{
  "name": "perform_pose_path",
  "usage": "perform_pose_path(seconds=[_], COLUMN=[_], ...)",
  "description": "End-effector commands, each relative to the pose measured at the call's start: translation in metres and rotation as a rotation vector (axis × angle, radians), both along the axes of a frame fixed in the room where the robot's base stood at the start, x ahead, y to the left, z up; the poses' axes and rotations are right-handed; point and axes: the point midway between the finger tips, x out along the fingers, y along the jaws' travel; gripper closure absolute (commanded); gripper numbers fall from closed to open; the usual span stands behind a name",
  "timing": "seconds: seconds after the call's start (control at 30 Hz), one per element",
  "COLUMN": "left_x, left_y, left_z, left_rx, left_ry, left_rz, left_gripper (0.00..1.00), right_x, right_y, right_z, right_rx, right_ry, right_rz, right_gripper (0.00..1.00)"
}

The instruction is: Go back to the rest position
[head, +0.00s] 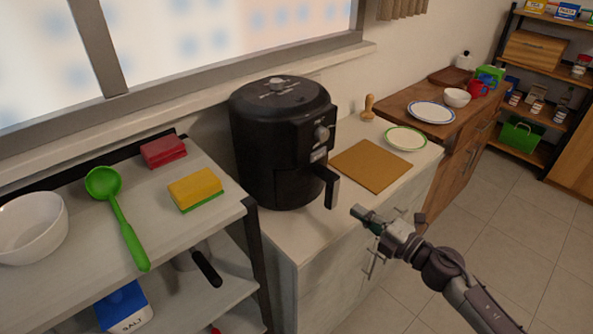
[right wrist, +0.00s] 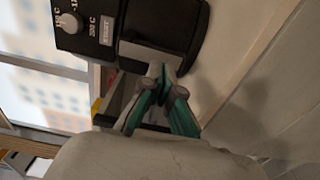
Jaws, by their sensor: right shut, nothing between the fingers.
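My right gripper (head: 362,214) is near the middle of the head view, in front of the counter's front edge and to the right of the black air fryer's handle (head: 331,187). Its arm comes in from the lower right. In the right wrist view its teal fingers (right wrist: 160,74) are together, with nothing held between them. The air fryer (right wrist: 135,20) fills the top of that view, just beyond the fingertips. I cannot tell whether the fingertips touch it. The air fryer (head: 270,140) stands upright on the counter and its drawer looks closed. My left gripper is not in view.
A cutting board (head: 371,165) and a green-rimmed plate (head: 405,138) lie on the counter. A shelf at left holds a white bowl (head: 32,228), a green ladle (head: 122,220) and sponges (head: 195,188). The floor (head: 510,230) at right is clear.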

Motion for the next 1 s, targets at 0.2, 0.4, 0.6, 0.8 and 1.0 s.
perform_pose_path(seconds=[0.2,0.4,0.6,0.8,1.0], left_x=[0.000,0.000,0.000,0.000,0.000], left_y=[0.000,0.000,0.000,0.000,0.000], left_z=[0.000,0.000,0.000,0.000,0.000], left_rx=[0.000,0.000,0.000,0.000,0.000], left_ry=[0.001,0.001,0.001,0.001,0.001], left_rz=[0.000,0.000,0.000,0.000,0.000], left_gripper=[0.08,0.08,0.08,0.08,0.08], right_x=[0.000,0.004,-0.020,-0.093,-0.204], right_y=[0.000,-0.019,-0.066,-0.095,-0.102], right_z=[0.000,-0.049,-0.182,-0.314,-0.422], right_rx=[0.001,0.091,0.297,0.453,0.557], right_ry=[0.001,0.130,0.459,0.780,1.077], right_rz=[-0.001,-0.105,-0.388,-0.675,-0.946], right_gripper=[1.00,1.00,1.00,1.00,1.00])
